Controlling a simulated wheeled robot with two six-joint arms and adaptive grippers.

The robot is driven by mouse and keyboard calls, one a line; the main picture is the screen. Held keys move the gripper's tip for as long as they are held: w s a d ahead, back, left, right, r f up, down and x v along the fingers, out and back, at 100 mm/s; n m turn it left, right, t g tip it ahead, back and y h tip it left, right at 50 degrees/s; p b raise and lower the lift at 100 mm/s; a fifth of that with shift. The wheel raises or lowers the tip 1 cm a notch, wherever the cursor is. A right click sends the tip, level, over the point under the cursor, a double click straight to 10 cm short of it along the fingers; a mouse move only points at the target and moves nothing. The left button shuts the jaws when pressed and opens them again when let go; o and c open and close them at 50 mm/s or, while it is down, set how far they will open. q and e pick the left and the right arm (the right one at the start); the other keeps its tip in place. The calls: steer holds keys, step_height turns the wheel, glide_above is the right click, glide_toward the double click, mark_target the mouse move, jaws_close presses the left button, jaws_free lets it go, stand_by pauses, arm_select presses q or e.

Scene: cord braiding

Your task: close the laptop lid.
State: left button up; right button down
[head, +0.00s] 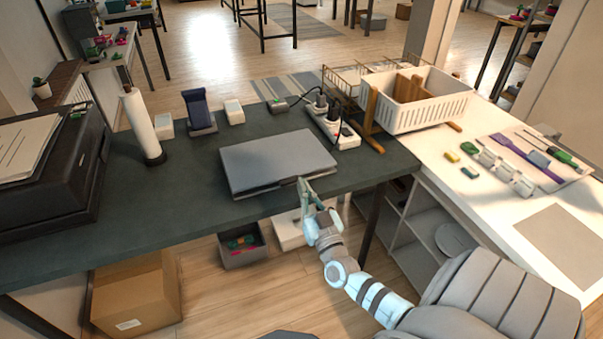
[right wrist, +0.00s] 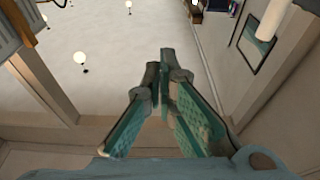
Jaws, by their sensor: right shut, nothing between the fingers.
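The laptop (head: 276,160) lies on the dark tabletop in the head view, a flat grey slab with its lid down or nearly down. A thin dark line shows along its front edge; I cannot tell if a small gap is left there. My right gripper (head: 303,184) is at the laptop's front edge, right of its middle, with its fingertips close to or touching it. In the right wrist view the right gripper (right wrist: 160,62) is shut and empty, and the laptop does not show. My left gripper is not in view.
A black printer (head: 50,172) is at left. A white basket (head: 417,102) and tools are on the white counter. The dark table (head: 150,215) is clear left of the laptop.

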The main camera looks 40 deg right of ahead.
steer(key=r+b, duration=0.1)
steer(key=b, duration=0.1)
glide_above(293, 182)
steer(key=s, duration=0.2)
steer(key=shift+w+a+f+b, duration=0.15)
steer(key=shift+f+b, duration=0.4)
steer(key=shift+f, duration=0.05)
steer(key=shift+w+a+f+b, duration=0.15)
steer(key=shift+f+b, duration=0.4)
steer(key=shift+f, duration=0.05)
steer(key=shift+s+f+b, duration=0.1)
steer(key=shift+f+b, duration=0.2)
steer(key=shift+f, duration=0.15)
steer(key=shift+f+b, duration=0.25)
steer(key=shift+b, duration=0.15)
steer(key=f+b, duration=0.1)
steer(key=b, duration=0.2)
steer(key=f+t+b, duration=0.1)
steer(key=f+b, duration=0.1)
steer(key=b, duration=0.1)
steer(key=shift+s+a+f, duration=0.1)
steer(key=shift+s+f, duration=0.1)
steer(key=shift+f, duration=0.05)
steer(key=shift+s+r, duration=0.1)
steer(key=shift+a+r, duration=0.1)
steer(key=shift+r, duration=0.05)
